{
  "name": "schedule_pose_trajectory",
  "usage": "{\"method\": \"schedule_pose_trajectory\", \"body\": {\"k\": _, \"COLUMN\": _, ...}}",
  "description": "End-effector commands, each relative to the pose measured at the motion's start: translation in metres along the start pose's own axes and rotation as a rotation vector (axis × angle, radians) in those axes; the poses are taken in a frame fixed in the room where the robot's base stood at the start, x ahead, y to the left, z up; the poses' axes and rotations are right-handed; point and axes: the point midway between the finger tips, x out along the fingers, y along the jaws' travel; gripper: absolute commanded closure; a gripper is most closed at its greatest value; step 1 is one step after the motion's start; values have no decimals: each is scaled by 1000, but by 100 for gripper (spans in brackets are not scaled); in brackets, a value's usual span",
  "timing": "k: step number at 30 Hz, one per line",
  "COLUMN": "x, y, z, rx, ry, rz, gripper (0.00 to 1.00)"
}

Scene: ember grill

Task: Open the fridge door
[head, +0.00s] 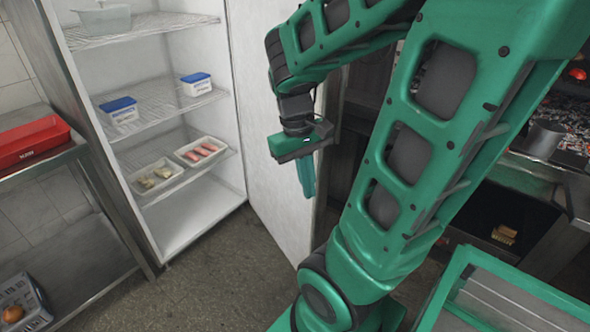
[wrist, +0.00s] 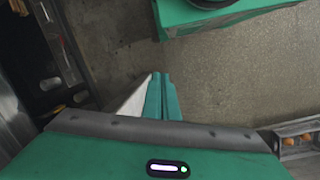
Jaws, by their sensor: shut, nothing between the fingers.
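The fridge (head: 160,50) stands at the left in the head view with its interior showing. Its door (head: 270,130) is swung open to the right, with its white inner face visible. My gripper (head: 306,186) points down by the door's outer edge, with its fingers together and nothing between them. In the wrist view the shut fingers (wrist: 161,100) have a pale strip, likely the door (wrist: 133,106), just to their left. I cannot tell whether they touch it. The door's handle is hidden.
Fridge shelves hold two blue-lidded tubs (head: 120,109) (head: 196,84) and two food trays (head: 156,176) (head: 201,151). A steel table with a red tray (head: 32,142) stands left. A grill with embers (head: 570,110) is at right, close behind my arm. Floor before the fridge is clear.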

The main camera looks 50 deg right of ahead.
Motion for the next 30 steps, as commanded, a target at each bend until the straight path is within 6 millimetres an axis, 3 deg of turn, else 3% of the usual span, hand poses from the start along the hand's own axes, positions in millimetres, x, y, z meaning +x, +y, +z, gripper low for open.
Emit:
{"method": "schedule_pose_trajectory", "body": {"k": 17, "x": 54, "y": 9, "z": -108, "rx": -489, "ry": -288, "rz": 406, "gripper": 100}}
{"method": "schedule_pose_trajectory", "body": {"k": 30, "x": 87, "y": -6, "z": -178, "rx": -872, "ry": -572, "rz": 774, "gripper": 100}}
